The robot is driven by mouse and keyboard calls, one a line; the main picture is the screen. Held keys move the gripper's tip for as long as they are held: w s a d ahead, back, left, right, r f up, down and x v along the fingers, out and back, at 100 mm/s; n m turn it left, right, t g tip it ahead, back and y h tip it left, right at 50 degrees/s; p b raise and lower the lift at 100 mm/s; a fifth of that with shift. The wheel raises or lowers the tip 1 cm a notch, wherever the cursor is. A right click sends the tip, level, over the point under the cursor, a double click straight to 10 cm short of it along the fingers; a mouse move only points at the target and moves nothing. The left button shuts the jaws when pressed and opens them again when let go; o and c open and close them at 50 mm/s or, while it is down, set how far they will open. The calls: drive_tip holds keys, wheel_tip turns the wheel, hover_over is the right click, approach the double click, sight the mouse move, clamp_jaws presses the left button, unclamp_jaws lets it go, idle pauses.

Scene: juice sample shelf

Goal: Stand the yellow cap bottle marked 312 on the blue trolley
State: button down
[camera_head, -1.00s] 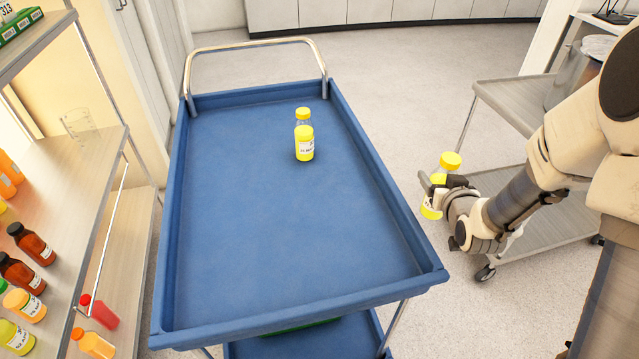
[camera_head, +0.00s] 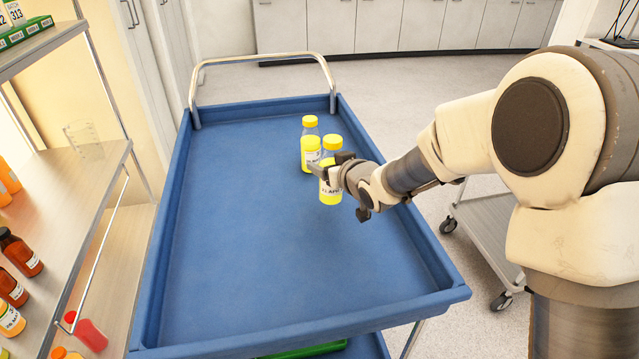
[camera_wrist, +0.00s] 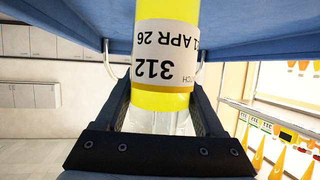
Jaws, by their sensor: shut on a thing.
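My gripper (camera_head: 333,169) is shut on the yellow cap bottle (camera_head: 331,190), a clear bottle with yellow contents and a white label. It is upright over the right side of the blue trolley (camera_head: 240,230). I cannot tell if its base touches the tray. In the wrist view the bottle (camera_wrist: 164,62) sits between the jaws (camera_wrist: 160,120), its label reading 312 and APR 26, upside down in the picture. The trolley (camera_wrist: 70,12) shows along the top there. The cap is not visible in the wrist view.
Another yellow cap bottle (camera_head: 308,145) stands on the trolley just behind and left of the held one. The rest of the tray is clear, with a raised rim. A shelf (camera_head: 60,190) with bottles is at left; a grey cart (camera_head: 485,230) is at right.

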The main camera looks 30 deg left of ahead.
drive_tip(key=shift+w+a+f+b, duration=0.1)
drive_tip(key=shift+a+f+b, duration=0.15)
drive_tip(key=shift+f, duration=0.6)
drive_tip(key=shift+w+a+f+b, duration=0.15)
drive_tip(key=shift+a+f, duration=0.15)
drive_tip(key=shift+f, duration=0.5)
drive_tip(key=shift+w+a+f+b, duration=0.15)
drive_tip(key=shift+a+f, duration=0.15)
drive_tip(key=shift+f, duration=0.55)
drive_tip(key=shift+f, duration=0.1)
unclamp_jaws()
